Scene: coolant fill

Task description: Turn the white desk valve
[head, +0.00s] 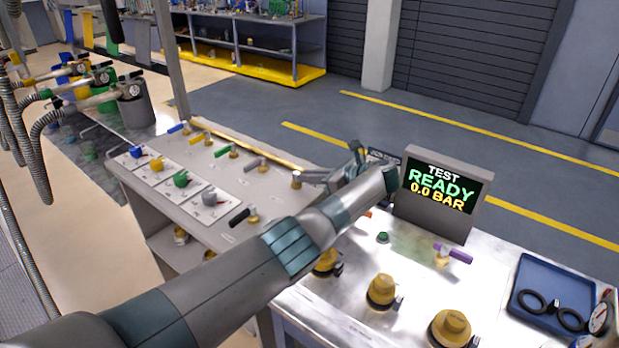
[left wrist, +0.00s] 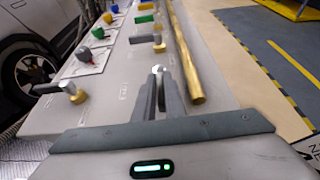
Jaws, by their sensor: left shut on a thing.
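The white desk valve (head: 297,184) stands on the long grey desk, its brass base just left of my left gripper (head: 312,178) in the head view. In the left wrist view the fingers of my left gripper (left wrist: 162,88) are shut around the pale white end of its handle (left wrist: 158,70). Most of the handle is hidden by the fingers, so I cannot tell its angle. My right gripper shows in neither view.
A black-handled valve (head: 242,216) stands nearby, and grey (head: 255,164), green (head: 224,151) and other coloured valves line the desk. A brass pipe (left wrist: 181,48) runs along its edge. A display (head: 440,192) reads "TEST READY 0.0 BAR". A blue tray (head: 522,270) lies right.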

